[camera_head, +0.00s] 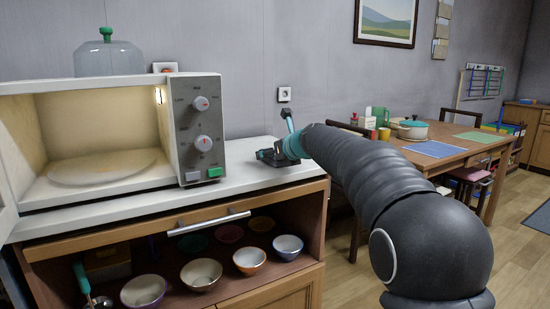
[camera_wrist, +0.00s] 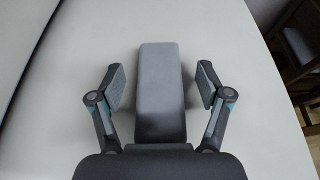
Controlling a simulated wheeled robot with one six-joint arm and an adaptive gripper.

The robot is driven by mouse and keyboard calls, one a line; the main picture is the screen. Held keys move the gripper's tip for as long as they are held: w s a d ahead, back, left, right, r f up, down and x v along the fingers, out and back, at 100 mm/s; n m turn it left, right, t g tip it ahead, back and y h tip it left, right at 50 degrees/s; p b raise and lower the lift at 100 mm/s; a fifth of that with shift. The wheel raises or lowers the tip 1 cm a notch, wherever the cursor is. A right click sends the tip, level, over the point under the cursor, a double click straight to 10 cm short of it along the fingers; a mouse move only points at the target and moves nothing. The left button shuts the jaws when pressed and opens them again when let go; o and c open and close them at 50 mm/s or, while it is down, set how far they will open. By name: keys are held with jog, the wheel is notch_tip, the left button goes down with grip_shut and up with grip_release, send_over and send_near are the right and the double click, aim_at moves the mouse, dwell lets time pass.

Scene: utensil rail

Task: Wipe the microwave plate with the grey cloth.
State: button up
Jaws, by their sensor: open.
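The microwave (camera_head: 198,130) stands on the white counter with its door open at the left. Its round, pale plate (camera_head: 105,168) lies flat inside on the floor of the lit cavity. My gripper (camera_head: 270,156) is low over the counter, right of the microwave. In the wrist view my gripper (camera_wrist: 160,88) is open, one finger on each side of a long grey piece, which looks like the folded grey cloth (camera_wrist: 159,75). A gap shows between the cloth and each finger. The cloth's near end is hidden by the gripper's body. In the head view I cannot make the cloth out.
A glass cover (camera_head: 108,59) with a green knob stands on the microwave. Several bowls (camera_head: 201,274) sit on the shelf below the counter (camera_head: 240,170). A drawer handle (camera_head: 208,222) juts out in front. A dining table (camera_head: 460,150) stands at the right.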

jog(key=c, duration=1.3)
notch_tip(320, 180, up, 5)
jog(key=shift+f+p, duration=0.1)
jog(key=shift+p, duration=1.05)
jog(key=shift+c, duration=0.2)
jog(key=s+d+r, duration=0.3)
jog(key=d+r, duration=0.3)
jog(key=d, duration=0.5)
jog(key=shift+d+b, duration=0.15)
jog(key=shift+b, duration=0.15)
jog(key=shift+r, duration=0.1)
